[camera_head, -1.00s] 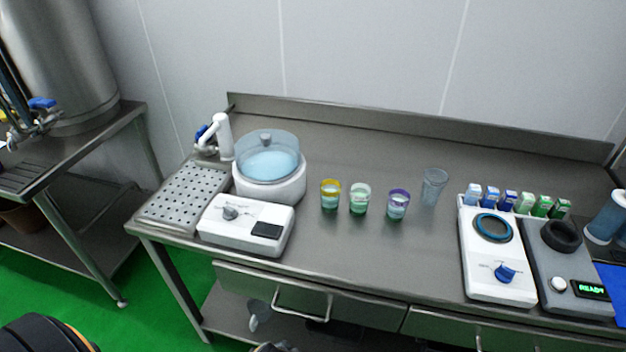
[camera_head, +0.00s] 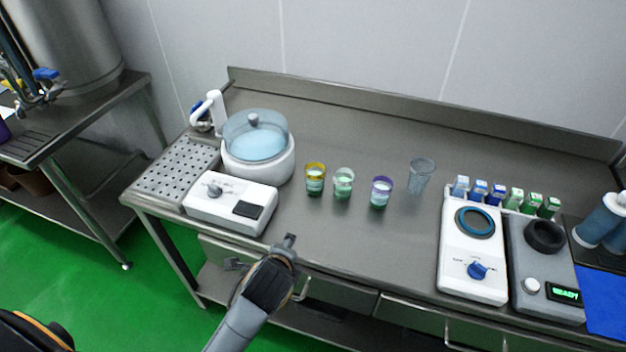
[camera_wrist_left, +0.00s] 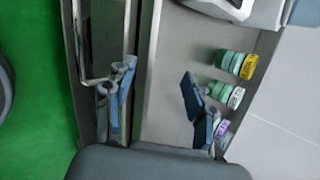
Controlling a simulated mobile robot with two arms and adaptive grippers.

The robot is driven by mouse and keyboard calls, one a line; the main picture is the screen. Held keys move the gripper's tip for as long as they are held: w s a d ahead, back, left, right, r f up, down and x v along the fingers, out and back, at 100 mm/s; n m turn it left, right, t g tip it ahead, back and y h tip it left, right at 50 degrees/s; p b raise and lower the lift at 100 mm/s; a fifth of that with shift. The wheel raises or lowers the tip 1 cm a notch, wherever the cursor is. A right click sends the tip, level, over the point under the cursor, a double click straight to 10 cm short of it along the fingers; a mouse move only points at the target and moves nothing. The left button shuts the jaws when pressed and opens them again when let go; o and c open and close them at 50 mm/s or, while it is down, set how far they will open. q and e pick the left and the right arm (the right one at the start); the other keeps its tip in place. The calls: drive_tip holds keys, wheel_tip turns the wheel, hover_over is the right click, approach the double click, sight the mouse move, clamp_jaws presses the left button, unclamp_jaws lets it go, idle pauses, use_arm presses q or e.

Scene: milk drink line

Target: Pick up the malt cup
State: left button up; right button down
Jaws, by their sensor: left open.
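Three filled cups stand upright in a row on the steel counter: a yellow-rimmed cup (camera_head: 315,180), a white-rimmed cup (camera_head: 343,184) and a purple-rimmed cup (camera_head: 381,192). I cannot tell which is the malt cup. The left wrist view also shows the yellow-banded cup (camera_wrist_left: 239,65), the white-banded cup (camera_wrist_left: 227,94) and the purple-banded cup (camera_wrist_left: 218,127). My left gripper (camera_head: 263,251) is open and empty at the counter's front edge, in front of and left of the cups. Its spread fingers (camera_wrist_left: 159,76) touch no cup. My right gripper is not in view.
An empty clear cup (camera_head: 420,176) stands right of the row. A white machine with a round bowl (camera_head: 258,160) is at the left. A white scale (camera_head: 473,262), a grey device (camera_head: 543,265) and several small cartons (camera_head: 497,193) are at the right. Counter space before the cups is clear.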

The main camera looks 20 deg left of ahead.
use_arm(q)
drive_tip(key=w+d+r+m+t+y, duration=0.1)
drive_tip(key=w+d+r+m+t, duration=0.25)
drive_tip(key=w+r+m, duration=0.75)
drive_tip(key=m, duration=0.3)
approach(315, 165)
drive_tip(key=shift+w+a+f+t, duration=0.1)
drive_tip(key=shift+w+f+t, duration=0.1)
drive_tip(key=shift+w+f, duration=0.3)
drive_tip(key=shift+w+a+f+t, duration=0.15)
drive_tip(key=shift+w+f, duration=0.2)
drive_tip(key=shift+f, duration=0.3)
drive_tip(key=shift+w+y+p, duration=0.3)
drive_tip(key=shift+w+p, duration=0.05)
drive_tip(key=shift+w, duration=0.1)
drive_tip(key=x, duration=0.4)
drive_tip(key=shift+w, duration=0.25)
drive_tip(key=c, duration=0.8)
drive_tip(key=shift+c, duration=0.9)
drive_tip(key=shift+r, duration=0.15)
